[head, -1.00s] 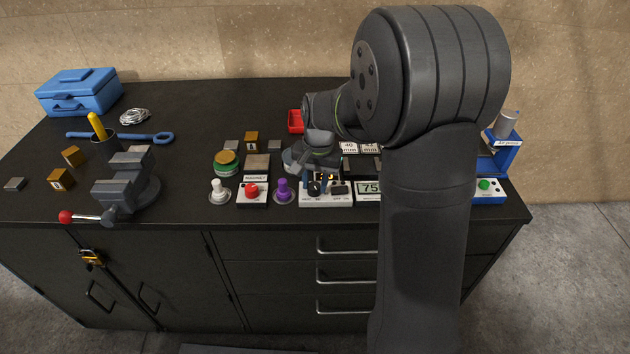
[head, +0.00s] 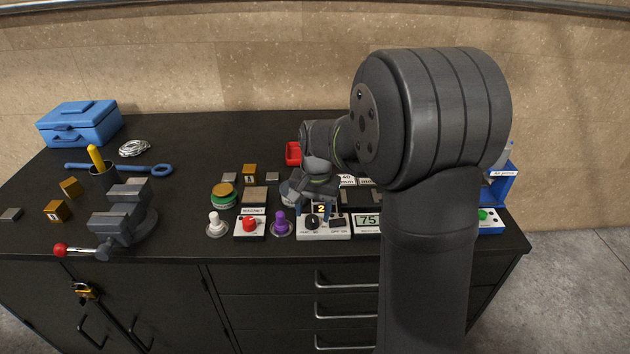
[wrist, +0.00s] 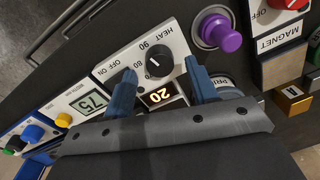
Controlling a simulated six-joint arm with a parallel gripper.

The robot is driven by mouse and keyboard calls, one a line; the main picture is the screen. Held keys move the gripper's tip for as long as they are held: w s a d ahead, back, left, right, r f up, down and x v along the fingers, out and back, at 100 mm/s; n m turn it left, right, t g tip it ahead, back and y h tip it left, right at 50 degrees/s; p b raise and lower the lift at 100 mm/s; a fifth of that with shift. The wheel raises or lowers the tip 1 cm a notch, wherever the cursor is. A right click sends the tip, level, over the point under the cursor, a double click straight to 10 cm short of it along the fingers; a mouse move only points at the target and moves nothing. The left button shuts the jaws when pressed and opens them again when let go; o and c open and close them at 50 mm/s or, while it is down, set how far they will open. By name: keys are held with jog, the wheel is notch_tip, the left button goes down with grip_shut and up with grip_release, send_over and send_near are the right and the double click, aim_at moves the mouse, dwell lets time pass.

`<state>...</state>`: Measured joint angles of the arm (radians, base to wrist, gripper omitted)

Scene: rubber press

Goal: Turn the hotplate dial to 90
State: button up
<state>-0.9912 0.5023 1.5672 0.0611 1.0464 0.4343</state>
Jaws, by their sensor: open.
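The hotplate panel (head: 338,233) is a white box near the table's front edge; it also shows in the wrist view (wrist: 185,48). Its black round dial (wrist: 160,62) has printed marks, including 90, beside it and the word HEAT nearby. The dial also shows in the head view (head: 312,221). A lit display (wrist: 160,97) seems to read 20. My gripper (wrist: 161,68) is open and empty, its blue fingers apart on either side of the dial in the picture. I cannot tell whether they touch it. In the head view my gripper (head: 318,203) is just over the panel.
A purple knob (wrist: 220,32) and a red magnet button (head: 250,224) stand left of the panel in the head view. A display box reading 75 (head: 368,220) stands right of it. A vise (head: 118,213) is further left.

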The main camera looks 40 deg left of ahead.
aim_at(317, 219)
notch_tip(317, 219, up, 16)
jog(key=shift+w+d, duration=0.25)
jog(key=shift+d, duration=0.2)
jog(key=shift+f, duration=0.15)
jog(key=f, duration=1.1)
jog(key=a+f, duration=0.1)
jog(key=f, duration=0.5)
jog(key=shift+s+f, duration=0.15)
jog(key=shift+s, duration=0.15)
jog(key=shift+d+f, duration=0.1)
jog(key=n, duration=0.3)
jog(key=shift+n, duration=0.4)
jog(key=n, duration=0.4)
jog(key=shift+n, duration=0.4)
jog(key=n, duration=0.4)
jog(key=shift+n+h, duration=0.3)
jog(key=shift+a+n, duration=0.2)
jog(key=shift+n, duration=2.1)
